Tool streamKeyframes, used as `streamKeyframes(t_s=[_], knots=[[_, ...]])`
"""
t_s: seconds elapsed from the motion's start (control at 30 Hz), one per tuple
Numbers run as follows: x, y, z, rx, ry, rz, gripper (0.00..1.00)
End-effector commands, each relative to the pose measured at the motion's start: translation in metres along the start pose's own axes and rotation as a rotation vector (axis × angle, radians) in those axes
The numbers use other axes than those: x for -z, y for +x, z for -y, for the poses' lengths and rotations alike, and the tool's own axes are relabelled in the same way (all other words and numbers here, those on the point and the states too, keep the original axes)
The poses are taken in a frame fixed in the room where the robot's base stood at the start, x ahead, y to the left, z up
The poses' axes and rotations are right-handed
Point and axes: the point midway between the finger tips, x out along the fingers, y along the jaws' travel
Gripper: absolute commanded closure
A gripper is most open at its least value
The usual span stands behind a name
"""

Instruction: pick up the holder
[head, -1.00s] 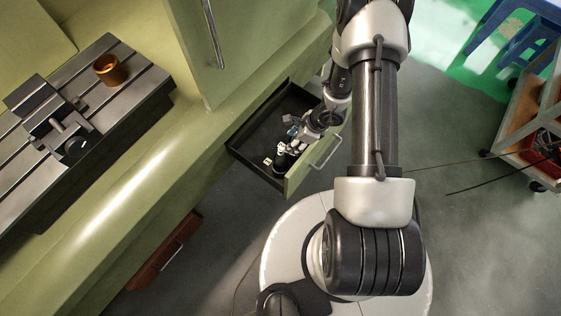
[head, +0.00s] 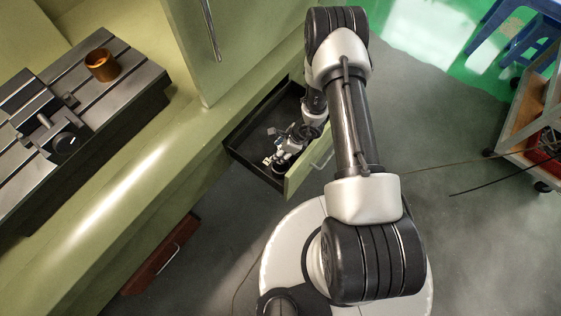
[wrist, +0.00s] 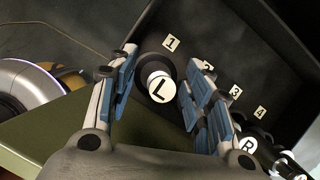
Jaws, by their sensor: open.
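A dark round holder (wrist: 158,85) with a white top marked "L" stands in the open drawer, in the wrist view near slot label 1. My gripper (wrist: 163,62) is open, its blue-and-white fingers on either side of this holder. I cannot tell whether either finger touches it. A second dark holder (wrist: 248,146) with a white "R" top is to the right, partly hidden by the right finger. In the head view my gripper (head: 278,144) is inside the drawer, and the arm and gripper hide much of what lies below.
The open drawer (head: 240,140) has dark walls close around my gripper. Number labels 1 (wrist: 171,43) to 4 lie on its floor. A green cabinet (head: 130,180) carries a slotted metal table (head: 130,72) with a copper-coloured cup (head: 101,65). A shelf cart (head: 525,115) stands far right.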

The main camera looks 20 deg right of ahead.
Motion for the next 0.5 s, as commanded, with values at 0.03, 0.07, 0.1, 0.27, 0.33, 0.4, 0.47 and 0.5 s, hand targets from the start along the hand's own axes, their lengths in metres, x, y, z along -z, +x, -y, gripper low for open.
streamKeyframes(t_s=[0.03, 0.07, 0.1, 0.27, 0.33, 0.4, 0.47, 0.5], knots=[[-0.0003, -0.0008, 0.0003, 0.001, 0.000, 0.000, 0.54], [-0.0004, -0.0011, 0.0002, 0.001, 0.000, 0.000, 0.54], [-0.0004, -0.0012, 0.0002, 0.000, 0.001, 0.000, 0.54], [-0.0002, -0.0014, 0.0001, 0.000, 0.001, 0.000, 0.63], [-0.0002, -0.0014, 0.0000, 0.000, 0.001, 0.000, 0.68], [-0.0002, -0.0014, 0.0000, 0.000, 0.001, 0.000, 0.72], [-0.0001, -0.0014, 0.0000, 0.000, 0.001, 0.000, 0.76], [-0.0001, -0.0014, 0.0000, 0.000, 0.001, 0.000, 0.79]])
